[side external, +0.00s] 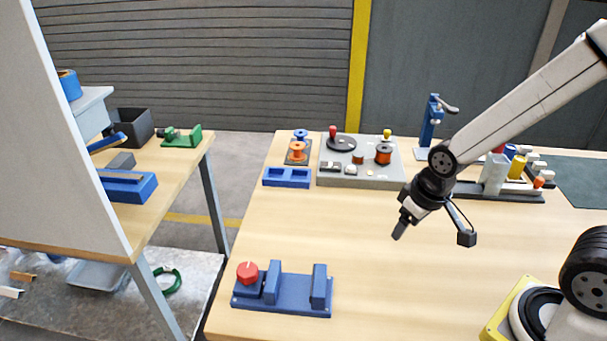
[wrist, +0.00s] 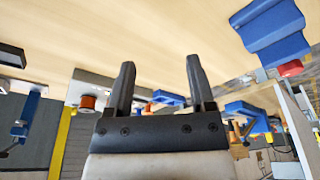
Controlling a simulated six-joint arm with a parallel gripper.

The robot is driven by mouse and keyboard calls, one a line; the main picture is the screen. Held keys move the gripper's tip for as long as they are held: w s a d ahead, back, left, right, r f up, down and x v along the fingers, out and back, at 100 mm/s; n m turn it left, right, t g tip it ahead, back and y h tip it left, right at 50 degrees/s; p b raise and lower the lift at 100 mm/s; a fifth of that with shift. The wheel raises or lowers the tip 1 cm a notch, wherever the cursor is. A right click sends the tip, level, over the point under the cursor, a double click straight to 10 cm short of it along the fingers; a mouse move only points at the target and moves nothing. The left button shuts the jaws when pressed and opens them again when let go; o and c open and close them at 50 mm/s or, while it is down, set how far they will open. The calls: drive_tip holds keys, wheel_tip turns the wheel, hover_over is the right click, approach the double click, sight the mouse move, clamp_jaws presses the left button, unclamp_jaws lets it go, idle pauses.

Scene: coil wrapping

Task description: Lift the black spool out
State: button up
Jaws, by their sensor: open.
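A spool with dark flanges and copper-coloured winding (side external: 383,154) stands on the grey board (side external: 340,181) at the back of the table. It is the nearest match to a black spool, but I cannot tell for sure. A copper-orange item (wrist: 87,102) in the wrist view may be the same spool. My gripper (side external: 399,232) hangs over the middle of the table, in front of and below the board in the side view, well apart from it. In the wrist view my gripper (wrist: 160,62) is open, with nothing between its two dark fingers.
The board also carries a black disc (side external: 341,142) and small parts. Orange and blue spools (side external: 297,151) and a blue tray (side external: 287,178) stand to its left. A blue fixture with a red knob (side external: 247,272) is at front left. The table middle is clear.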

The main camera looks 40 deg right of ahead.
drive_tip(key=o, duration=0.4)
drive_tip(key=n+t+y, duration=0.2)
drive_tip(key=n, duration=0.2)
hover_over(384, 150)
drive_tip(key=s+d, duration=0.2)
drive_tip(key=shift+x, duration=1.05)
drive_tip(key=shift+w+a+f, duration=0.1)
drive_tip(key=shift+a, duration=0.05)
drive_tip(key=shift+x, duration=2.45)
drive_tip(key=shift+f, duration=0.1)
